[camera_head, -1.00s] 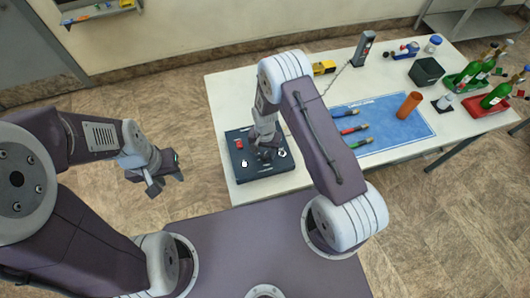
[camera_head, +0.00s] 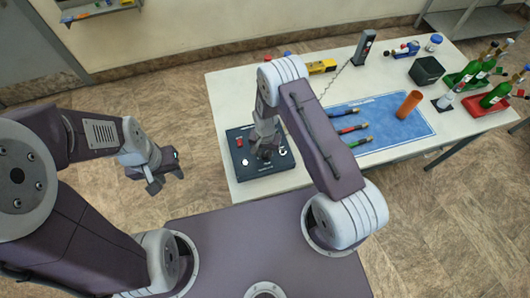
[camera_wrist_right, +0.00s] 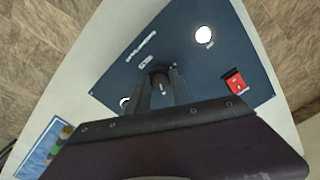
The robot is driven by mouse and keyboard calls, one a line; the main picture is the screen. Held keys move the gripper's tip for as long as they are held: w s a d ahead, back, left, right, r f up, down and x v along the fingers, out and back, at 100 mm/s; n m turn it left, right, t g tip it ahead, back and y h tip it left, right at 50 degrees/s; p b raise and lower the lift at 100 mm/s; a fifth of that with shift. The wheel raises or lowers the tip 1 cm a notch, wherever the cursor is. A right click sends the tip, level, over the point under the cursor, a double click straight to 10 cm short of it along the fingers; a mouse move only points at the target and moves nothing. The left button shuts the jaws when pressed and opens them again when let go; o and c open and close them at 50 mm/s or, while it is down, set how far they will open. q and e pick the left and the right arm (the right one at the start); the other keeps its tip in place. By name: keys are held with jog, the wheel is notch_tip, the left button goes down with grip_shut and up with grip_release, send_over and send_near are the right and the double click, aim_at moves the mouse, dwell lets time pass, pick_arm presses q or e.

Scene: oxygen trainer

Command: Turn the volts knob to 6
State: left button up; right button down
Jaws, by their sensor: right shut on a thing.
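The dark blue trainer box (camera_head: 281,166) lies at the near left of the table; its top face (camera_wrist_right: 185,65) fills much of the right wrist view. My right gripper (camera_head: 264,153) points down over its middle. In the right wrist view its fingers (camera_wrist_right: 161,88) are shut on a dark knob (camera_wrist_right: 160,76) between two white dials, one (camera_wrist_right: 203,35) above right and one (camera_wrist_right: 125,102) below left. Small white print beside the knob is unreadable, and its pointer is hidden. A red switch (camera_wrist_right: 235,82) sits to the right. My left gripper (camera_head: 166,180) is open and empty, left of the table.
A blue mat (camera_head: 400,133) with several coloured pens lies right of the box. An orange cup (camera_head: 408,104), a black box (camera_head: 427,71) and green bottles in trays (camera_head: 490,108) stand further right. A yellow meter (camera_head: 322,67) lies behind my right arm.

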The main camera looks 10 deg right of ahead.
jog(key=shift+n, duration=0.4)
jog(key=shift+f+n+b, duration=0.1)
jog(key=shift+n+b, duration=0.65)
jog(key=shift+n, duration=0.05)
jog(key=n+b, duration=0.1)
jog(key=n, duration=0.2)
jog(key=shift+n, duration=0.3)
jog(key=n+b, duration=0.1)
jog(key=n, duration=0.2)
jog(key=shift+n+b, duration=0.3)
jog(key=shift+b, duration=0.1)
jog(key=n+b, duration=0.1)
jog(key=n, duration=0.2)
jog(key=shift+n, duration=0.4)
jog(key=n+b, duration=0.1)
jog(key=n, duration=0.4)
jog(key=n+b, duration=0.1)
jog(key=n, duration=0.4)
jog(key=shift+n, duration=0.4)
